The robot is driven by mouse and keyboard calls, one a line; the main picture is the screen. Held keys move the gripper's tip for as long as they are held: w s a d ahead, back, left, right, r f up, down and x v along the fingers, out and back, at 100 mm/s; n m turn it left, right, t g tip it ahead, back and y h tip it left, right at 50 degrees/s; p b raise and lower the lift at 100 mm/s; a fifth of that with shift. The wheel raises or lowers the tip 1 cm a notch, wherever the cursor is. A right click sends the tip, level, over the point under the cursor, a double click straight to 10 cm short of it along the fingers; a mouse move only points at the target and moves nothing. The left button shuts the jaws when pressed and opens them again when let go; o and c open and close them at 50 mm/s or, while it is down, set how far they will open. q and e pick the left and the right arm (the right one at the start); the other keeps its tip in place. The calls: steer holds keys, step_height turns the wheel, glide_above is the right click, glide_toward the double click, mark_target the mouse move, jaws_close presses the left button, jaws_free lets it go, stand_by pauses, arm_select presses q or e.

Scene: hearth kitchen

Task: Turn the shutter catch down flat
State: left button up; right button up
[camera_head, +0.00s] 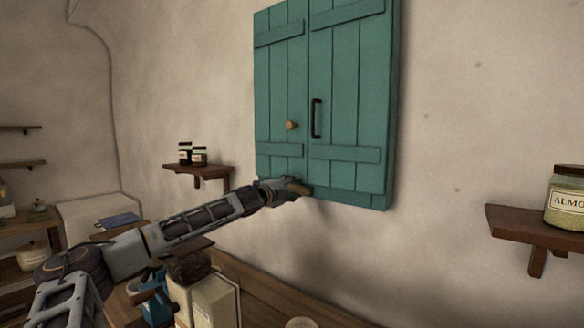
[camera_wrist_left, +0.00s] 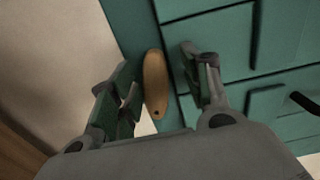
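The shutter catch (camera_wrist_left: 155,88) is a tan wooden oval with a small dark dot at its near end, in the middle of the left wrist view. It lies beside a dark seam of the teal shutter (camera_wrist_left: 215,28), with its long side close to parallel to that seam. My left gripper (camera_wrist_left: 160,75) is open, one finger on each side of the catch, with gaps visible. In the head view my left gripper (camera_head: 290,185) is at the shutter's bottom edge, largely covering the catch. The teal shutter (camera_head: 345,90) looks closed. My right gripper is not in view.
A small shelf (camera_head: 197,170) with jars is left of the shutter; another shelf (camera_head: 530,226) is at the right. Canisters (camera_head: 214,300) stand on the counter below my arm.

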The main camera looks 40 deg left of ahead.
mark_target(298, 164)
arm_select(q)
step_height(298, 164, up, 5)
steer(key=shift+r, duration=1.5)
stand_by(0.3)
